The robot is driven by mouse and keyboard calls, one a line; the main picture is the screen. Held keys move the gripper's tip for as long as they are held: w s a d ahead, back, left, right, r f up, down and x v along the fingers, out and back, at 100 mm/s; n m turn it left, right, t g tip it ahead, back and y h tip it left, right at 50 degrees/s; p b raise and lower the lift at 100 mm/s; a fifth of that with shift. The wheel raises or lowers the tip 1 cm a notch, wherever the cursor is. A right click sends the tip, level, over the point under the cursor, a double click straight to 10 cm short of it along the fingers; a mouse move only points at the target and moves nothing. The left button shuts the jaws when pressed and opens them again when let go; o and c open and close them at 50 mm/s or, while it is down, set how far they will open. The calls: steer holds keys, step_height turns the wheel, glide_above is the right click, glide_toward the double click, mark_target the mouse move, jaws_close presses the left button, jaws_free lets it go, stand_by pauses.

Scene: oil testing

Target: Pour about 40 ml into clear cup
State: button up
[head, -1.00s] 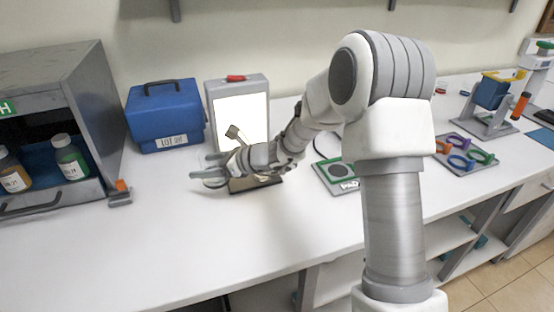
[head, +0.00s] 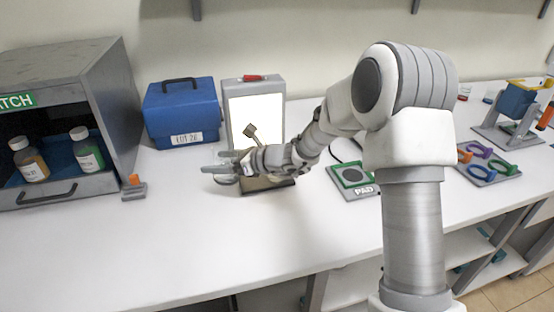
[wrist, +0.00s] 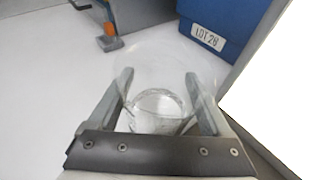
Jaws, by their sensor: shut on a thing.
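My gripper (wrist: 158,82) is shut on a clear glass-like vessel (wrist: 158,104), with one finger on each side of it. The vessel is see-through, and its faint outline spreads past the fingertips; I cannot tell whether it is the clear cup or how much liquid it holds. In the head view my gripper (head: 226,164) is over the white counter, in front of the lit panel, and the vessel shows only faintly there. An orange-brown bottle (head: 32,165) and a green bottle (head: 88,155), both white-capped, stand in the open grey cabinet at left.
A blue box (head: 182,112) labelled LOT and the bright lit panel (head: 262,108) stand behind my gripper. A small brown piece (head: 250,130) shows before the panel. A green-framed pad (head: 352,177) is to the right. The front-left counter (head: 130,250) is clear.

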mark_target(230, 149)
steer(key=r, duration=0.1)
steer(key=d+r+m+y, duration=0.1)
steer(key=r+y, duration=0.1)
steer(key=shift+w+d+t, duration=0.15)
steer(key=shift+d+t, duration=0.15)
steer(key=shift+d, duration=0.05)
steer(key=shift+d+r+m+t+y+b, duration=0.15)
steer(key=shift+d+m+t+y+b, duration=0.15)
steer(key=shift+d+m+y+b, duration=0.55)
steer(key=shift+w+d+r+m+t+y+b, duration=0.15)
steer(key=shift+d+r+y, duration=0.1)
steer(key=shift+r, duration=0.15)
steer(key=shift+s+d+r+m+t+y+b, duration=0.1)
steer(key=shift+r+t+y+b, duration=0.15)
steer(key=shift+r, duration=0.1)
steer(key=shift+w+d+r+m+t+y+b, duration=0.1)
steer(key=shift+d+r+y, duration=0.15)
steer(key=shift+r, duration=0.15)
step_height(230, 149, up, 3)
steer(key=shift+d+f+m+t+y+b, duration=0.15)
steer(key=shift+m+t+y+b, duration=0.2)
steer(key=shift+m+t+y, duration=0.25)
steer(key=shift+m+b, duration=0.3)
steer(key=shift+b, duration=0.1)
steer(key=shift+d+r+m+t+y+b, duration=0.15)
steer(key=shift+r+m+t+y+b, duration=0.45)
steer(key=shift+r+m+t+b, duration=0.15)
steer(key=shift+r+t, duration=0.1)
steer(key=shift+t, duration=0.15)
